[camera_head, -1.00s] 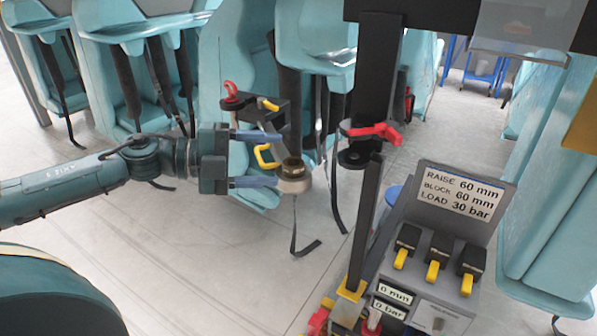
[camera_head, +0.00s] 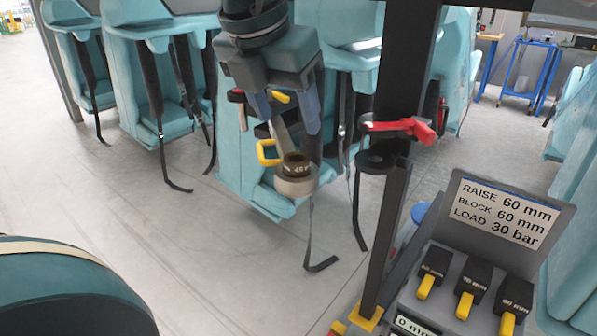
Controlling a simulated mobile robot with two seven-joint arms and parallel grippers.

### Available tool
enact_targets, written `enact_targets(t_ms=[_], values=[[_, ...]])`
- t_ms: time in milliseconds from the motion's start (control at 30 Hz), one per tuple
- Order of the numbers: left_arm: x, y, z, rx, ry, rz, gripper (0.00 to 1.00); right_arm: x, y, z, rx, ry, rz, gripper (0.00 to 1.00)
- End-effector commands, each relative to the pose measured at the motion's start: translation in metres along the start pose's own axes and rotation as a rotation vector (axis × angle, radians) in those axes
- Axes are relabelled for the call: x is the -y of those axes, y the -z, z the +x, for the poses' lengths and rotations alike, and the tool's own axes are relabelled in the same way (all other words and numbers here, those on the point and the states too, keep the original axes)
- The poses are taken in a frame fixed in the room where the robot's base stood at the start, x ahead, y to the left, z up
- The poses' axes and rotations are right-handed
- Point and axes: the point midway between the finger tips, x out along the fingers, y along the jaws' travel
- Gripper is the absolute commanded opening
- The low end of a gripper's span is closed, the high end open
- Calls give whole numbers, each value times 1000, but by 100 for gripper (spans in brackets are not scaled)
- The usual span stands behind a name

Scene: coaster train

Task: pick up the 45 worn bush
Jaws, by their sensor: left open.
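The worn bush (camera_head: 296,160) is a dark brown ring with a partly readable light "45" marking. It sits upright in the round grey eye (camera_head: 296,186) at the end of a link below a seat. My left gripper (camera_head: 288,124) hangs from above with its fingers pointing down. Its fingers are open, one on each side of the link, above and behind the bush in the picture. They do not visibly touch the bush. My right gripper is not in view.
A yellow handle (camera_head: 267,153) stands just left of the bush. A black post (camera_head: 388,235) with a red-handled clamp (camera_head: 400,127) rises to the right. Black straps hang from the teal seats.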

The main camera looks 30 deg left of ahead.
Motion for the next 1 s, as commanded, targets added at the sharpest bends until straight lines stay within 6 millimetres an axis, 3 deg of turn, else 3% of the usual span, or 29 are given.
enact_targets(t_ms=[100, 367, 633, 967, 1000], values=[[0, 1, 21, -5, 2, -1, 61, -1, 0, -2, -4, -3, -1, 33], [-1, 0, 41, -3, 4, -1, 61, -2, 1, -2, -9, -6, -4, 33], [-6, 1, 80, -5, 4, 0, 61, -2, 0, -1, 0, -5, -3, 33], [-6, 0, 86, -1, 5, 0, 61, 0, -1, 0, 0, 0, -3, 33], [-6, 0, 86, -1, 5, 0, 57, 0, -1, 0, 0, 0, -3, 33]])
